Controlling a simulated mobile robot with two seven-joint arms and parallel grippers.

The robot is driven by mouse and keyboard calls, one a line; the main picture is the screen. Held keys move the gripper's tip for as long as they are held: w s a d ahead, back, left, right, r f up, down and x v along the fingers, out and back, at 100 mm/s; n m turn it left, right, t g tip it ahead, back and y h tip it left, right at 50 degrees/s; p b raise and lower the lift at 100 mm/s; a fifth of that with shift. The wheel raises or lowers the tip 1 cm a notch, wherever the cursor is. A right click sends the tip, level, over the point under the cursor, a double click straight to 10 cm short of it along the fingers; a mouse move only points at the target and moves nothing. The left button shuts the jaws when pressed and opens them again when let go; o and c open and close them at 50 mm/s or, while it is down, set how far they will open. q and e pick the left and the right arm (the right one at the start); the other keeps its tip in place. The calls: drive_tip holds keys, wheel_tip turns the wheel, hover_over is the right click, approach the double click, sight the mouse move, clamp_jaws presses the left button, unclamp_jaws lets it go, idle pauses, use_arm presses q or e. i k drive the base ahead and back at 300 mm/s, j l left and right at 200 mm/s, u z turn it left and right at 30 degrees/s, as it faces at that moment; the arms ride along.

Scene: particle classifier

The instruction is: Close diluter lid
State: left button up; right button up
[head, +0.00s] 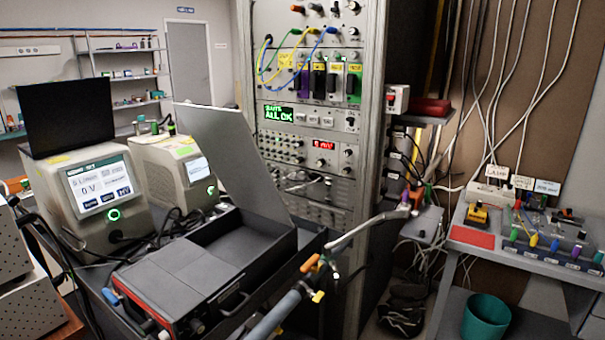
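A black box with a red-edged front, apparently the diluter (175,285), sits on the dark bench at the lower middle. Its thin grey lid (232,155) stands raised, leaning back and to the left, in front of the instrument rack. The open compartment behind the box's grey top panel shows a dark, flat inside. The lid's hinge line is hard to make out. Neither of my grippers shows in this view.
A tall instrument rack (310,120) stands close behind the lid. Metal pipes with orange and yellow handles (312,263) run along the box's right side. Two screen units (95,190) stand left. A side table (525,255) and a teal bin (486,316) are right.

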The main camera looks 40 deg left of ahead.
sight(223, 135)
drive_tip(key=i+l+u, duration=0.1)
drive_tip(key=u, duration=0.35)
drive_tip(key=i+l+u, duration=0.2)
drive_tip(key=i+u, duration=0.2)
drive_tip(key=i+l+u, duration=0.1)
drive_tip(key=l+u, duration=0.15)
drive_tip(key=u, duration=0.2)
drive_tip(key=i+l+u, duration=0.15)
drive_tip(key=u, duration=0.25)
drive_tip(key=l+u, duration=0.45)
drive_tip(key=i+l+u, duration=0.1)
drive_tip(key=l+u, duration=0.2)
drive_tip(key=i+l+u, duration=0.1)
drive_tip(key=l+u, duration=0.25)
drive_tip(key=l, duration=0.2)
